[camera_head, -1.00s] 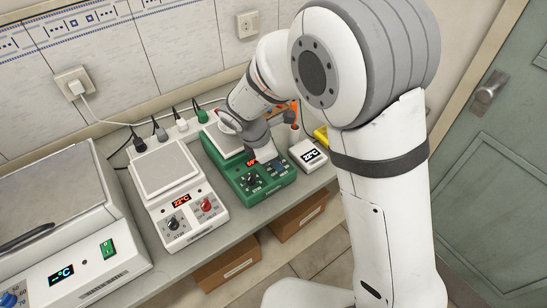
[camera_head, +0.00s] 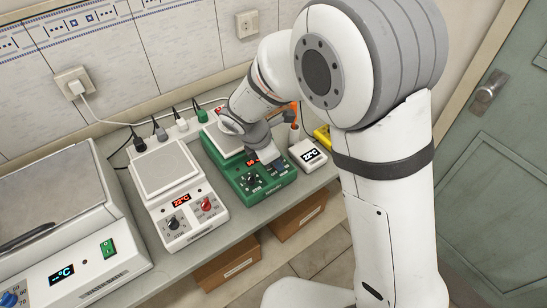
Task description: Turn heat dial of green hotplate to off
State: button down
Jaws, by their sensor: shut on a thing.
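The green hotplate (camera_head: 262,202) stands on the bench, with a pale top plate and a lit red display that is partly covered. A black dial (camera_head: 252,180) shows on the left of its front panel. My gripper (camera_head: 276,165) points down over the right part of that panel. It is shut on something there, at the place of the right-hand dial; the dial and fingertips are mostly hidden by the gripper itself. My arm covers part of the hotplate's top.
A white hotplate (camera_head: 178,220) with a black and a red dial stands left of the green one. A larger grey-white device (camera_head: 95,262) is at far left. A small white thermometer box (camera_head: 307,154) stands close on the right. Plugs and cables (camera_head: 160,132) run behind.

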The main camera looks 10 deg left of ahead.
jog(key=shift+n+t, duration=0.3)
jog(key=shift+n, duration=0.4)
dwell(1.1)
jog(key=c, duration=1.3)
grip_release()
jog(key=shift+o, duration=0.2)
jog(key=v, duration=0.7)
jog(key=shift+r, duration=0.4)
jog(key=shift+o, duration=0.3)
